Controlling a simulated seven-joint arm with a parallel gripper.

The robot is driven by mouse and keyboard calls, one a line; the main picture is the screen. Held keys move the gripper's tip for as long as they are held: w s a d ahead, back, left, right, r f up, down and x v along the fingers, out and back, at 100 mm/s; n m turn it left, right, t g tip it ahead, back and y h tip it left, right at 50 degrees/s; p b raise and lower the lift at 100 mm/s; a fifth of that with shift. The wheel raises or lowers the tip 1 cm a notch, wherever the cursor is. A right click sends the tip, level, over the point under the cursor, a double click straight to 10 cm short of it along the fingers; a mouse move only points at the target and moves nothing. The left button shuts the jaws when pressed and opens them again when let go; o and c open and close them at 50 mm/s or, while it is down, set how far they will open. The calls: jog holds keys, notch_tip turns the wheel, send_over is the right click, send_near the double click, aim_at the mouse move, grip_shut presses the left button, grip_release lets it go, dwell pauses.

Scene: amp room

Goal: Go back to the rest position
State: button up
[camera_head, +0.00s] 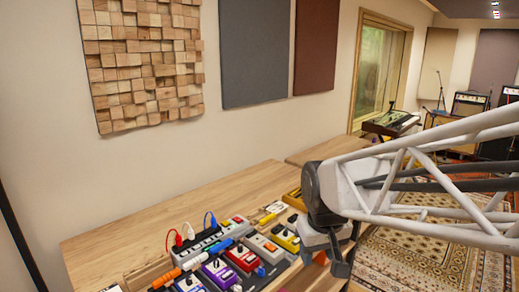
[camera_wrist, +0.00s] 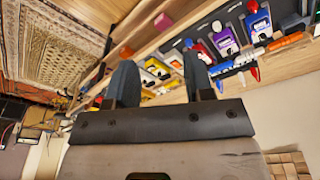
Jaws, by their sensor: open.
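My gripper (camera_head: 323,258) hangs at the end of my arm, which comes in from the right in the head view. It is above the right part of the wooden desk (camera_head: 120,237), beside the row of effect pedals. In the wrist view my gripper (camera_wrist: 160,72) has its two dark fingers apart, with nothing held between them. Pedals and the desk show beyond the fingers. The exact height of the fingertips above the desk is hard to tell.
The pedalboard holds a red pedal (camera_head: 243,258), a purple pedal (camera_head: 217,273), a yellow pedal (camera_head: 286,240) and a power strip with coloured plugs. A pink block (camera_wrist: 163,21) shows in the wrist view. Wall panels stand behind. A patterned rug (camera_head: 400,262) covers the floor at right.

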jog(key=s+d+m, duration=0.2)
jog(key=s+d, duration=0.4)
jog(key=s, duration=0.7)
jog(key=shift+s+m+t, duration=0.2)
jog(key=shift+m+t, duration=0.2)
dwell(1.2)
